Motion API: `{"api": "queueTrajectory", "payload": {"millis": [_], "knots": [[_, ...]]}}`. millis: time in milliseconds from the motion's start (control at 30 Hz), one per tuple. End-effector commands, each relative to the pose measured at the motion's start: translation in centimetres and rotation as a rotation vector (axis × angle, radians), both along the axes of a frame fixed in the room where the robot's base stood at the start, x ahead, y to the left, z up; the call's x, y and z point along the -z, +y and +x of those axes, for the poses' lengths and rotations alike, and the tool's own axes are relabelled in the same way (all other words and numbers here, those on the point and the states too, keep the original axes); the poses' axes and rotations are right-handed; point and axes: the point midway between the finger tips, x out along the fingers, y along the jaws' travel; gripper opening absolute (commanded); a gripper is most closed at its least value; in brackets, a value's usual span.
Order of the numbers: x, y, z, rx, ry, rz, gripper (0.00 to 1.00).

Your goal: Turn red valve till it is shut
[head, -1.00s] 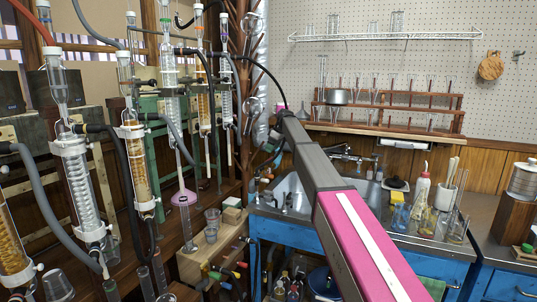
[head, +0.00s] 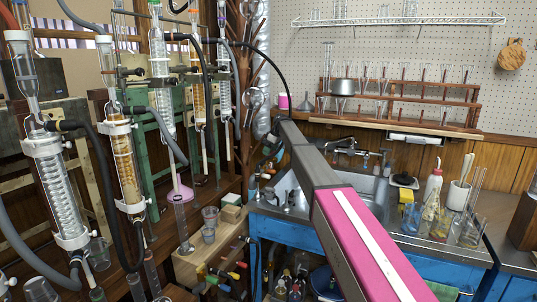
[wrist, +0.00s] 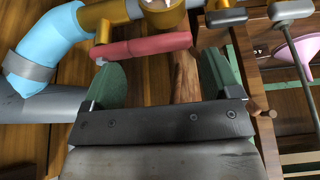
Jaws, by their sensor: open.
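The red valve handle (wrist: 145,47) is a thick red bar in the wrist view. It lies nearly level across the picture, at a brass valve body (wrist: 100,22). My gripper (wrist: 158,70) has two green fingers spread apart with a gap between them. The handle lies just beyond the fingertips, with its left part ahead of the left finger and its right end short of the right finger. I cannot tell whether they touch. In the head view my arm reaches away toward the rig and sink, and I cannot make out the red valve for certain.
A light blue pipe (wrist: 45,50) bends at left in the wrist view. A grey T-shaped rod (wrist: 290,12) and a pink funnel (wrist: 300,50) are at right. In the head view, glass condensers (head: 55,185) with hoses crowd the left, and a sink (head: 300,190) lies beyond my arm.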

Motion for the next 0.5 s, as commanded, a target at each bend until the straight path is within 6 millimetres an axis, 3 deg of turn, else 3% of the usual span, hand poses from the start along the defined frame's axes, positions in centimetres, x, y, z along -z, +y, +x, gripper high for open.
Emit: {"api": "queueTrajectory", "payload": {"millis": [200, 500], "knots": [[1.9, 0.8, 0.3, 0.0, 0.0, 0.0, 0.83], [2.2, 0.9, 0.3, 0.0, -0.001, 0.0, 0.83]]}}
